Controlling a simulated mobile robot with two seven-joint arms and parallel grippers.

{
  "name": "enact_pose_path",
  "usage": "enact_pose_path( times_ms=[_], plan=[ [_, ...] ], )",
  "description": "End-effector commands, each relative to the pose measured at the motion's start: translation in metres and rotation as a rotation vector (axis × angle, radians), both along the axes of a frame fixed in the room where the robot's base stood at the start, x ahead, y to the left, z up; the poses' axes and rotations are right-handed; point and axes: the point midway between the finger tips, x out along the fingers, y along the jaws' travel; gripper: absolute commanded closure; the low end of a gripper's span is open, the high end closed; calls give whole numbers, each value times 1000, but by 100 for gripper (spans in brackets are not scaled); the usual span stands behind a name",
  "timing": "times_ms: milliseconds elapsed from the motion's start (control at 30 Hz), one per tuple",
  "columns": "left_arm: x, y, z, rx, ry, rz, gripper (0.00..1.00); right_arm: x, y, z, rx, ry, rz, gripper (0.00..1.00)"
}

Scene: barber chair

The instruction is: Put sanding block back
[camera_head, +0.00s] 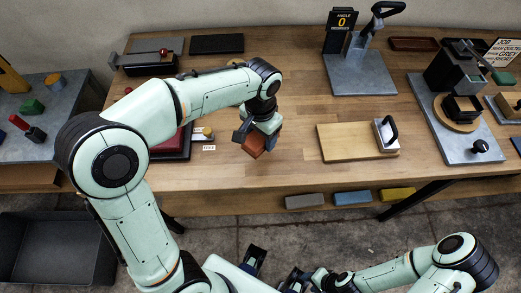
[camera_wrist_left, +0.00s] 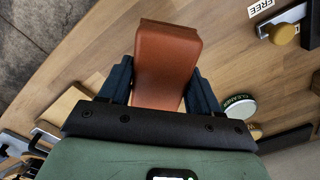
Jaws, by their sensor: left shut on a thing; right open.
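My left gripper (camera_head: 260,130) is shut on a red-brown block (camera_head: 254,147), which I take to be the sanding block, and holds it over the front middle of the wooden workbench (camera_head: 270,98). The block (camera_wrist_left: 167,55) also shows in the left wrist view, between the two dark blue fingers and sticking out beyond them. My right gripper (camera_head: 273,269) is open and empty, low at the bottom of the head view, in front of the bench.
A wooden board (camera_head: 345,144) with a white-based, black-handled tool (camera_head: 386,135) lies right of the held block. A grey-plated machine (camera_head: 460,120) stands at the right, and a grey stand (camera_head: 362,75) behind. A dark bin (camera_head: 50,245) is on the floor at left.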

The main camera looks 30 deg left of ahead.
Motion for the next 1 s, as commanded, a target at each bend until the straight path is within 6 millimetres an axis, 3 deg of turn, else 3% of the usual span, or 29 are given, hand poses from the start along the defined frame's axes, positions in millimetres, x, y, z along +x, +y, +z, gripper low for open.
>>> enact_pose_path(
  times_ms=[100,267,533,967,1000],
  plan=[
    [-1,0,-22,1,3,-1,66,-2,0,-4,1,2,1,55],
    [0,0,-34,1,0,-1,66,-2,0,-5,0,2,1,55],
    [0,0,-71,0,2,-1,66,-4,0,-11,0,4,0,55],
    [0,0,-78,0,-1,-1,66,-5,0,-13,0,5,1,55],
    [0,0,-78,0,-1,-1,31,-5,0,-13,0,5,1,55]
  ],
)
